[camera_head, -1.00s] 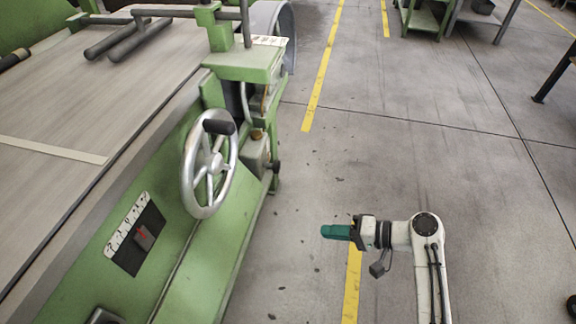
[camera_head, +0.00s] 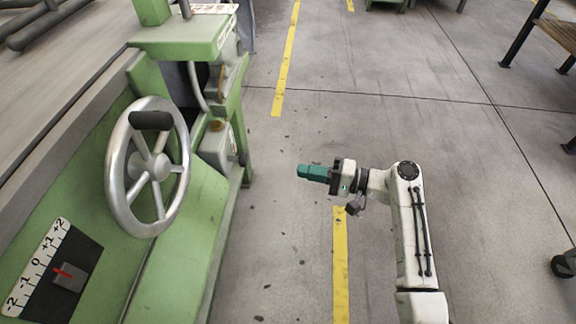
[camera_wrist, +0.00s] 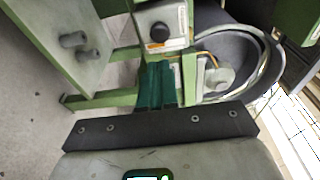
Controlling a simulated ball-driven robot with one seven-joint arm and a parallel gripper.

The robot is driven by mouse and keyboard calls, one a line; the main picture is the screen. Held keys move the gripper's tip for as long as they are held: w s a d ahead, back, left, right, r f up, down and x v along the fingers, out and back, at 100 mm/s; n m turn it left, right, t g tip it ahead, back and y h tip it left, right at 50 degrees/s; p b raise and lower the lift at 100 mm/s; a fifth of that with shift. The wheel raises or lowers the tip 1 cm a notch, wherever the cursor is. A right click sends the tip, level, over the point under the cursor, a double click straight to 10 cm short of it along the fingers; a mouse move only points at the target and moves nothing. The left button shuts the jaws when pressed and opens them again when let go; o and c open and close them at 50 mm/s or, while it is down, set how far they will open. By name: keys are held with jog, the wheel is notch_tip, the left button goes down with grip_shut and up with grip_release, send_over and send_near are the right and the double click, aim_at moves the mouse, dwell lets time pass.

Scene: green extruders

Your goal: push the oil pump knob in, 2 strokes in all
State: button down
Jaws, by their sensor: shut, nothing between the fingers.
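The oil pump is a small grey-green box (camera_head: 217,147) with an orange-brown cap on top, on the side of the green machine beyond the handwheel. Its black knob (camera_head: 243,159) sticks out to the right in the head view, small and partly dark. In the wrist view a round black knob (camera_wrist: 160,33) sits on a grey box face (camera_wrist: 165,15), above the fingertips. My gripper (camera_head: 302,172), with teal fingers, is shut and empty. It points left toward the machine, to the right of the knob and apart from it. The shut fingers (camera_wrist: 155,80) also show in the wrist view.
A silver handwheel (camera_head: 148,167) with a black handle stands out from the green machine, nearer than the pump. A scale plate (camera_head: 38,265) lies at lower left. Open concrete floor with a yellow line (camera_head: 340,265) is around my arm. A bench (camera_head: 555,40) stands far right.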

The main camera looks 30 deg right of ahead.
aim_at(247, 161)
jog(key=shift+b+x, duration=1.5)
jog(key=shift+x, duration=4.95)
